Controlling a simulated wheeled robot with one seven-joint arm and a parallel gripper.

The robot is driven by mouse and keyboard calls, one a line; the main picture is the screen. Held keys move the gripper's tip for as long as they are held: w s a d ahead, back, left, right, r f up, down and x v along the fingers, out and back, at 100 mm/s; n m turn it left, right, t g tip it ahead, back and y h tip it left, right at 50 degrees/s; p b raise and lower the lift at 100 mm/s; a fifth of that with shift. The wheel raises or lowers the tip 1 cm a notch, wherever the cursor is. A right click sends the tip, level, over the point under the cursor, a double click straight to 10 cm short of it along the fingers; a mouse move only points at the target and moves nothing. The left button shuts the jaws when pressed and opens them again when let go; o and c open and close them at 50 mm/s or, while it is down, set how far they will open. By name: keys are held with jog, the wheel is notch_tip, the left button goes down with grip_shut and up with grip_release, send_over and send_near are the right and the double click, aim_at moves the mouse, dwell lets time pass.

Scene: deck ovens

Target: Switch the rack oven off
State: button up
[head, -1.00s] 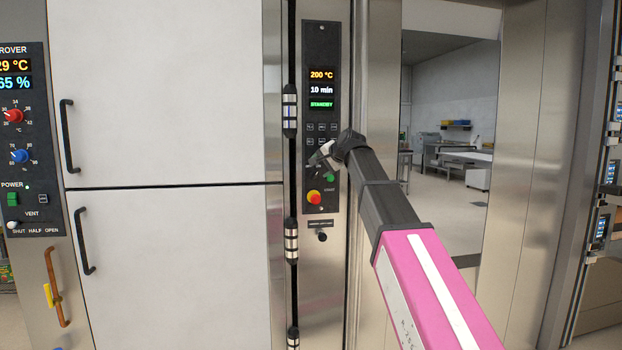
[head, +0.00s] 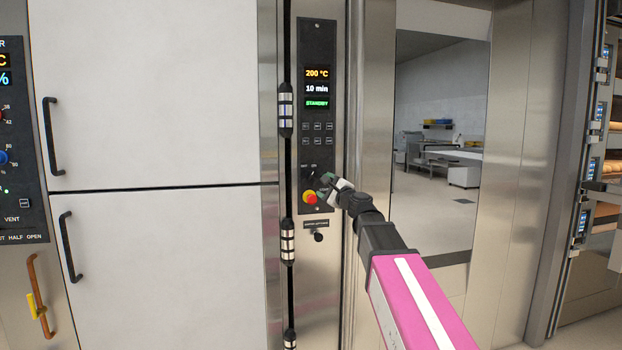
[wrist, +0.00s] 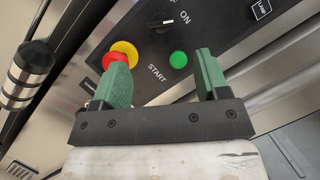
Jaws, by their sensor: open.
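The rack oven's control panel (head: 317,115) is a tall dark strip with lit displays reading 200 °C, 10 min and STANDBY. Near its foot is a red emergency-type button on a yellow ring (head: 310,198). In the wrist view, the black rotary switch (wrist: 161,21) with OFF and ON marks is at the top, partly cut off. The green START button (wrist: 179,60) shows between my fingers. My gripper (head: 325,187) is open and empty in front of the panel's lower part. Its left finger overlaps the red button (wrist: 118,54) in the wrist view; contact cannot be told.
A white two-door cabinet (head: 160,100) with black handles (head: 53,135) stands to the left. The oven's glass door (head: 440,130) is to the right. A hinged black bar runs beside the panel.

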aim_at(311, 176)
jog(key=x, duration=0.9)
jog(key=shift+w+a+r, duration=0.1)
jog(key=shift+w+a, duration=0.1)
jog(key=shift+w, duration=0.1)
jog(key=c, duration=0.9)
